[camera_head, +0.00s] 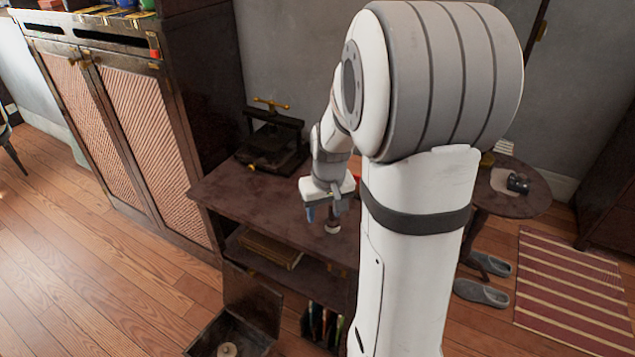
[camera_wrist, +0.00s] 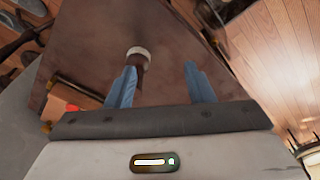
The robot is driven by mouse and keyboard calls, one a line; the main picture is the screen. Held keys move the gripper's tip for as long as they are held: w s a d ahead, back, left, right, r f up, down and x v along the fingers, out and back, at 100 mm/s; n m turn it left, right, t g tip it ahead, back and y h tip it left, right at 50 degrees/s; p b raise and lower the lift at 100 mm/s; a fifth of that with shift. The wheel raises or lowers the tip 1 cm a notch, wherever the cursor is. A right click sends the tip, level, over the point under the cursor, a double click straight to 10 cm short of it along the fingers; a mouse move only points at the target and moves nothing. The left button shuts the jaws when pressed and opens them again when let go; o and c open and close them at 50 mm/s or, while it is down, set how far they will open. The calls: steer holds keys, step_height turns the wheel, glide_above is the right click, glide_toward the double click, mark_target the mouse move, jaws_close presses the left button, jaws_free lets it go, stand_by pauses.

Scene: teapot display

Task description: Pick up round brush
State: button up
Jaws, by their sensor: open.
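The round brush (camera_wrist: 139,53) stands on the brown table top (camera_wrist: 92,50), with a pale round end and a dark brown body. In the wrist view it sits close to the left finger, and its lower part is partly hidden by that finger. In the head view the brush (camera_head: 332,227) is a small shape just below my gripper (camera_head: 325,210). In the wrist view my gripper (camera_wrist: 160,75) is open, its two blue fingers apart with nothing clamped between them. I cannot tell whether the left finger touches the brush.
A dark press (camera_head: 270,140) stands at the table's back left. A tall cabinet (camera_head: 120,110) is on the left. An open box (camera_head: 235,335) lies on the floor in front. A round side table (camera_head: 535,203) and slippers (camera_head: 480,293) are at right. The table's left part is clear.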

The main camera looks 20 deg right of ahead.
mark_target(333, 216)
steer(key=w+d+r+p, duration=0.1)
steer(key=d+p, duration=0.1)
steer(key=w+d+r+p, duration=0.1)
steer(key=w+r+p, duration=0.1)
steer(key=shift+d, duration=0.4)
steer(key=f, duration=0.5)
steer(key=w+f, duration=0.1)
steer(key=f, duration=0.2)
steer(key=shift+d, duration=0.2)
steer(key=shift+c, duration=0.5)
steer(key=shift+s, duration=0.1)
jaws_close()
